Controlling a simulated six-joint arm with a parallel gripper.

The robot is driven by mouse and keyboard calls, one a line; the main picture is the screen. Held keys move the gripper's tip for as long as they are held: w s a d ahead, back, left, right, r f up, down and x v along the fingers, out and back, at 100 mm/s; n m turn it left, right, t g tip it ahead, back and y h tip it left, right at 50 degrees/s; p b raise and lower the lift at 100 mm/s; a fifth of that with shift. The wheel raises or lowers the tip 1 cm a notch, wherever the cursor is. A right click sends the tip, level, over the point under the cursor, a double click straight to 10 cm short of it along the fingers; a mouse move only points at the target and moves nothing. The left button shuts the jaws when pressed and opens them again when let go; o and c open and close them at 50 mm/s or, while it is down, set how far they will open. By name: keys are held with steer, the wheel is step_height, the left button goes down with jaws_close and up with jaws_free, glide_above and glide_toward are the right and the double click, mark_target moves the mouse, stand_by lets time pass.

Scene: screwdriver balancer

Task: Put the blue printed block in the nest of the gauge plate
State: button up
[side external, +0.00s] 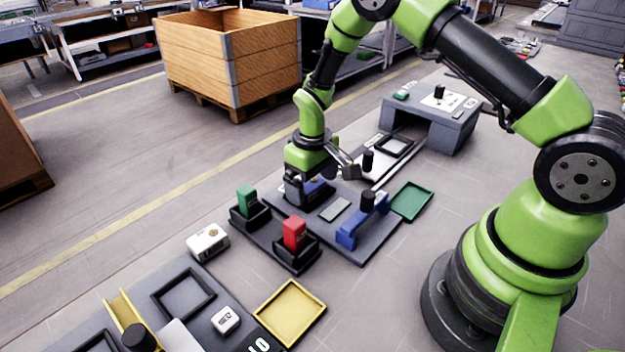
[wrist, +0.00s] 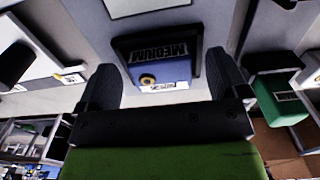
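In the side view the block (side external: 316,187) is mostly hidden by my gripper (side external: 308,196). My gripper is open, with one finger on either side of the block in the wrist view (wrist: 165,78) and a gap showing on both sides. I cannot tell for certain whether this dark holder is the gauge plate's nest.
A green block (side external: 247,200) and a red block (side external: 294,234) stand in dark holders nearby. A grey stand (side external: 436,115) is behind.

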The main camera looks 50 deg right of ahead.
step_height(320, 180, up, 10)
stand_by(0.6)
steer(key=shift+r, duration=2.5)
